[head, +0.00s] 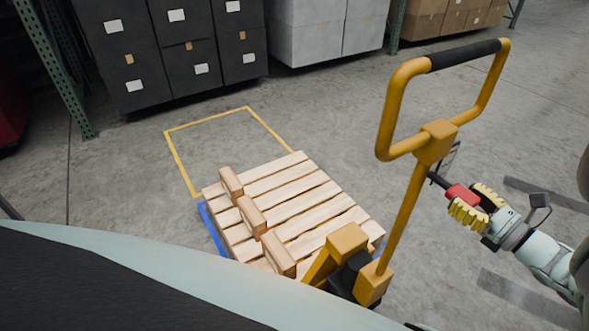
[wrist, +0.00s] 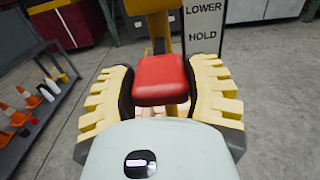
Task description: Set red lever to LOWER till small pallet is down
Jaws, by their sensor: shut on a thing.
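The red lever (head: 461,194) sticks out from the yellow handle (head: 408,205) of a pallet jack. My gripper (head: 476,207) is shut on the lever's red knob, which also shows between the yellow fingers in the wrist view (wrist: 160,80). A label plate (wrist: 203,32) behind it reads LOWER above HOLD; its rest is cut off or hidden. I cannot tell which mark the lever points to. The small wooden pallet (head: 290,205) sits at the jack, with blue showing along its left edge. Whether it touches the floor is unclear.
A yellow outlined rectangle (head: 176,165) on the floor lies partly beyond the pallet. Dark stacked boxes (head: 160,55) and grey ones (head: 320,30) stand at the back. A shelf with orange cones (wrist: 30,103) stands at left in the wrist view.

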